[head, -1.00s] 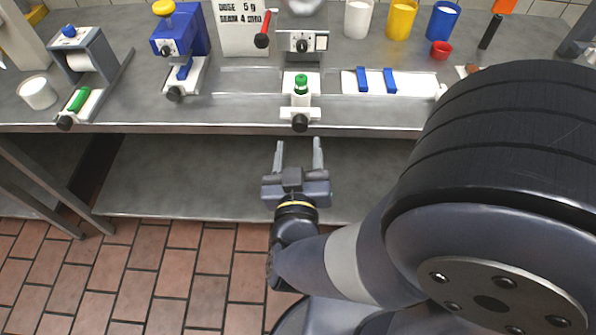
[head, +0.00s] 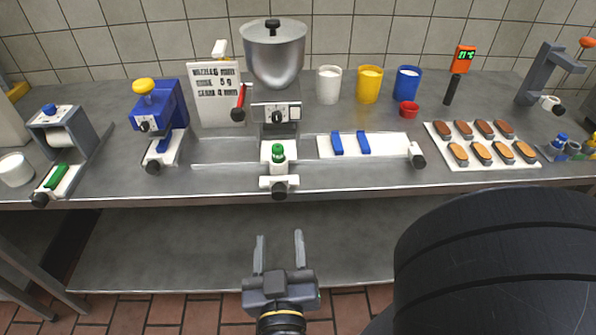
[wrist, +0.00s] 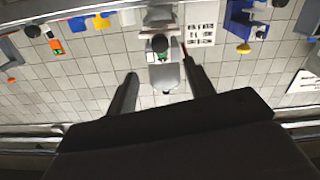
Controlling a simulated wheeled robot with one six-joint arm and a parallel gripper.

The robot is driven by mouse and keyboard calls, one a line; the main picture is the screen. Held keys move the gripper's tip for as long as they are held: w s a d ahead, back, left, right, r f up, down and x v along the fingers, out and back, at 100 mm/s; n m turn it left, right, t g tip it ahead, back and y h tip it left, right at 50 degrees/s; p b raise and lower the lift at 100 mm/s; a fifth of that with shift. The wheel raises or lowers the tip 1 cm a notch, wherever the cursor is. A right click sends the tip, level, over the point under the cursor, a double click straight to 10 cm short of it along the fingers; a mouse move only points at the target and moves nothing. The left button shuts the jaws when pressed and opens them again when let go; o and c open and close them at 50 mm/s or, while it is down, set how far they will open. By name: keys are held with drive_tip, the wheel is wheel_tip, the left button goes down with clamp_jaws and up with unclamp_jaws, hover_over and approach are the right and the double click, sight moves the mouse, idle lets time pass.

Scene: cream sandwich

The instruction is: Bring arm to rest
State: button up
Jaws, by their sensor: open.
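My gripper (head: 280,252) is in the lower middle of the head view, in front of the steel table's front edge. Its two fingers point toward the table and stand apart with nothing between them. In the wrist view my gripper (wrist: 160,88) also shows its fingers apart and empty, and the picture there is upside down. My dark arm link fills the lower right of the head view.
Tiled floor is in front.

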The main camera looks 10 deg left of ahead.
sight(279, 197)
drive_tip(key=shift+w, duration=0.15)
drive_tip(key=shift+x, duration=5.3)
